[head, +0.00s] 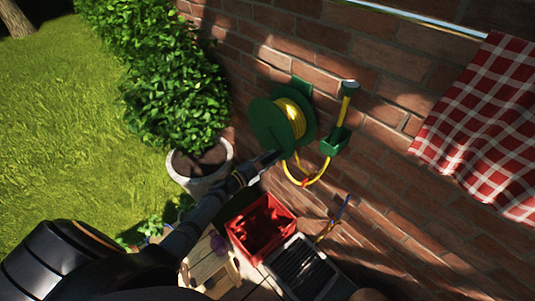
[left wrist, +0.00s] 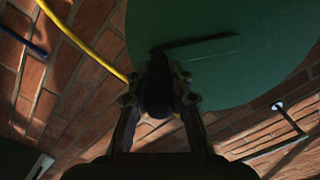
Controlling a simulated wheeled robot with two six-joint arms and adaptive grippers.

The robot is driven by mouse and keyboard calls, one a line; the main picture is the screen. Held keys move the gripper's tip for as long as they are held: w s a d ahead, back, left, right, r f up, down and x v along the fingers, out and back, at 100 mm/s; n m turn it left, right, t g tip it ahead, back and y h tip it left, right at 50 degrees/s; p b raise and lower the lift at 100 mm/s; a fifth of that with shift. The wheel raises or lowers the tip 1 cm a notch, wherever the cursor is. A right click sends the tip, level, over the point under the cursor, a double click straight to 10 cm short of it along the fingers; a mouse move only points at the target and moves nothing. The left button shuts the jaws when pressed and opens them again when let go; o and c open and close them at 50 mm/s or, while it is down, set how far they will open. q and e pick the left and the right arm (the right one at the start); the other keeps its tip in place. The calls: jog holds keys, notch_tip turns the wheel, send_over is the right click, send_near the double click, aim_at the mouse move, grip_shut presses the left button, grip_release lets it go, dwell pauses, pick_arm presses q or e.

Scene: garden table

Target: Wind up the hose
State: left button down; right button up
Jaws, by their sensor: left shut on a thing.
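The green hose reel (head: 268,128) is on the brick wall, with yellow hose (head: 291,117) wound on its drum. A loop of hose (head: 318,178) with a red mark hangs below it and rises through a green bracket (head: 334,142) to a grey-topped end (head: 349,87). My left gripper (head: 270,158) is at the reel's near lower side. In the left wrist view, its fingers are shut on a dark crank handle (left wrist: 157,88) in front of the reel's green disc (left wrist: 235,45). The hose (left wrist: 90,45) passes left of it. My right gripper is not in view.
A red crate (head: 286,211), a dark slatted box (head: 300,268) and a small wooden stool (head: 208,262) stand below. A potted bush (head: 170,85) stands left of the reel. A checked red cloth (head: 480,120) hangs at the right.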

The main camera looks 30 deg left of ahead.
pick_arm(q)
jog(key=shift+d+r+p, duration=0.2)
jog(key=shift+r+p, duration=0.25)
jog(key=shift+p, duration=0.05)
jog(key=shift+s+r, duration=0.1)
jog(key=shift+d+r, duration=0.1)
jog(key=shift+r, duration=0.05)
jog(key=c, duration=1.2)
grip_release()
jog(key=shift+s, duration=0.1)
jog(key=shift+s+a, duration=0.2)
jog(key=shift+s, duration=0.1)
jog(key=v, duration=1.1)
jog(key=shift+s, duration=0.1)
